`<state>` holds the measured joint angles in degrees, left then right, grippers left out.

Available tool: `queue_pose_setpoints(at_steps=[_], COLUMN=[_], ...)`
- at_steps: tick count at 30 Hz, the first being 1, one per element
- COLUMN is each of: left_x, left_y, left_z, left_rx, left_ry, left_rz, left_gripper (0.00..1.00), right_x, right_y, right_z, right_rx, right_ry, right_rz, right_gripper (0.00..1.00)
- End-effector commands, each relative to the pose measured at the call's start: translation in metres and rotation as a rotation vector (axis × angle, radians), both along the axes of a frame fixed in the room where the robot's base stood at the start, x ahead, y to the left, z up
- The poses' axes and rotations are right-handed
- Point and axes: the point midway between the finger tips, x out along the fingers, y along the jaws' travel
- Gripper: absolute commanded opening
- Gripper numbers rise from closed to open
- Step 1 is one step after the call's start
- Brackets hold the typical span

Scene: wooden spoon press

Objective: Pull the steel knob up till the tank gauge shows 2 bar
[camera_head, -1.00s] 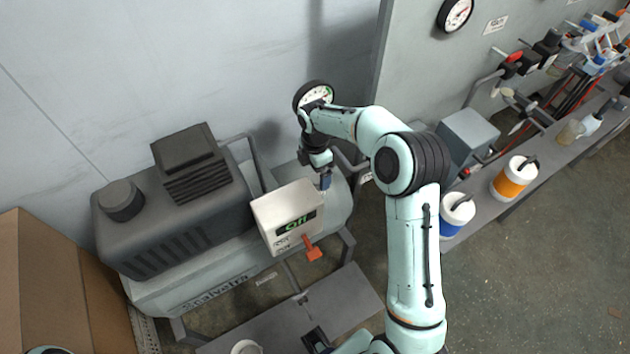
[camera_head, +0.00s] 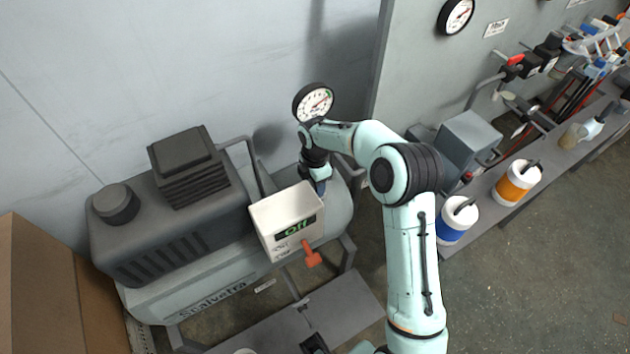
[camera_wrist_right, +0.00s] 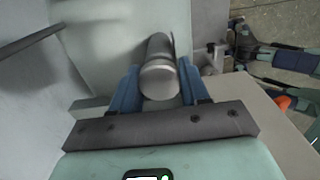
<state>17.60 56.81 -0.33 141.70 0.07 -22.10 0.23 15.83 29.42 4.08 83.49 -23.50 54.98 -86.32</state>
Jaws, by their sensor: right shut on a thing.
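The tank gauge (camera_head: 314,102), a round white dial with a black rim, stands behind the tank (camera_head: 338,212). Its needle points toward the upper right, near a green mark; the figures are too small to read. My right gripper (camera_head: 319,187) reaches down beside the white switch box. In the right wrist view, the steel knob (camera_wrist_right: 160,78), a grey cylinder, sits between the blue fingers of the right gripper (camera_wrist_right: 160,88), which are shut on it. The knob is hidden in the head view. My left gripper (camera_head: 316,343) is partly in view at the bottom edge; its fingers are unclear.
The white switch box (camera_head: 288,222) shows green "off" and has an orange lever (camera_head: 311,254). A dark compressor motor (camera_head: 180,215) is left of it. Another gauge (camera_head: 456,15) hangs on the wall panel. Blue (camera_head: 456,222) and orange (camera_head: 516,182) tubs stand on the right bench.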

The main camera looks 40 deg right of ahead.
Motion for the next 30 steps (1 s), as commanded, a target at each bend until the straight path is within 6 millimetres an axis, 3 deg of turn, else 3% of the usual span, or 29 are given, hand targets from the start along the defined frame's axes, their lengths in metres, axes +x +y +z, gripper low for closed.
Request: queue_pose_setpoints(at_steps=[30], left_x=[0.0022], left_y=[0.0], left_z=[0.006], left_rx=[0.0], left_ry=[-0.002], left_rz=[0.0], left_gripper=[0.43], right_x=[0.0], right_y=[0.0003], right_z=[0.0078], right_rx=[0.001], right_ry=[0.0], right_rz=[0.001], right_gripper=[0.15])
